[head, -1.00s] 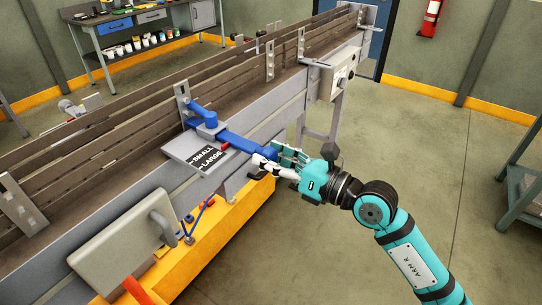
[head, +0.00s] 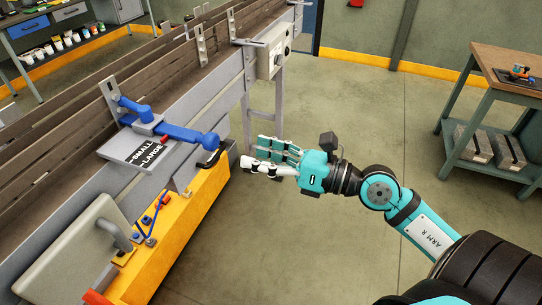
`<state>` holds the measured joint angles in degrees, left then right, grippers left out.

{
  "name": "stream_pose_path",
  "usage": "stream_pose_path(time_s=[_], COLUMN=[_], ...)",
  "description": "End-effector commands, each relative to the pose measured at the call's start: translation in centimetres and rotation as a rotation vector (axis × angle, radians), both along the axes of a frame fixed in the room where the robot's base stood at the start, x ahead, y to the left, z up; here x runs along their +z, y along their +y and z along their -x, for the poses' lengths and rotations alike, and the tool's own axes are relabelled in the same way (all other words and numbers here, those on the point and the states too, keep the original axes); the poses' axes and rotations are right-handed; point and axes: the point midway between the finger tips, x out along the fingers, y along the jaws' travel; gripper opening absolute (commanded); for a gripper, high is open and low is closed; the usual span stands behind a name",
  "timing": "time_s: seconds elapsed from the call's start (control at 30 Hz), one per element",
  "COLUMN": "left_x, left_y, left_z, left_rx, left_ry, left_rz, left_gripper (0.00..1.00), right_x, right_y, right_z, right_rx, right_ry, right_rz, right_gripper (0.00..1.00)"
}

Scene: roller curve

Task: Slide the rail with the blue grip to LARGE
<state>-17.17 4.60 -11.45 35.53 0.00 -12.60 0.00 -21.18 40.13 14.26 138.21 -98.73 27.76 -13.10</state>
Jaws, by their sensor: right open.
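My left gripper is out of view.
The conveyor (head: 205,95) runs from lower left to the top. A grey control box (head: 271,55) hangs on its side. A yellow base (head: 190,225) with small tools stands below. A workbench (head: 505,65) is at right. The floor between is clear.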

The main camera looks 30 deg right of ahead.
Motion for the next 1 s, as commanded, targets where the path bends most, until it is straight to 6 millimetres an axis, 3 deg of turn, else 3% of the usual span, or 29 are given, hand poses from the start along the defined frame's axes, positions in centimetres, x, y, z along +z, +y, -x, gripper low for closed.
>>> stream_pose_path(time_s=[0.23,0.8,0.9,1.0], left_x=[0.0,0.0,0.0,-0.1], left_y=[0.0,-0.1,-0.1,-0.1], left_z=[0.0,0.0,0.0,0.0], left_rx=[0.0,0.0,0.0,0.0], left_ry=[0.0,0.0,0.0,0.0], left_rz=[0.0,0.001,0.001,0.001], left_gripper=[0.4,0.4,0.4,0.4], right_x=[-0.1,-0.1,-1.0,-4.0], right_y=[-1.2,-1.3,-2.2,-4.7], right_z=[1.5,1.5,0.8,-1.1], right_rx=[-0.002,-0.002,-0.025,-0.091], right_ry=[0.001,0.002,0.037,0.136], right_rz=[0.0,-0.003,-0.056,-0.212], right_gripper=[0.58,0.58,0.58,0.58])
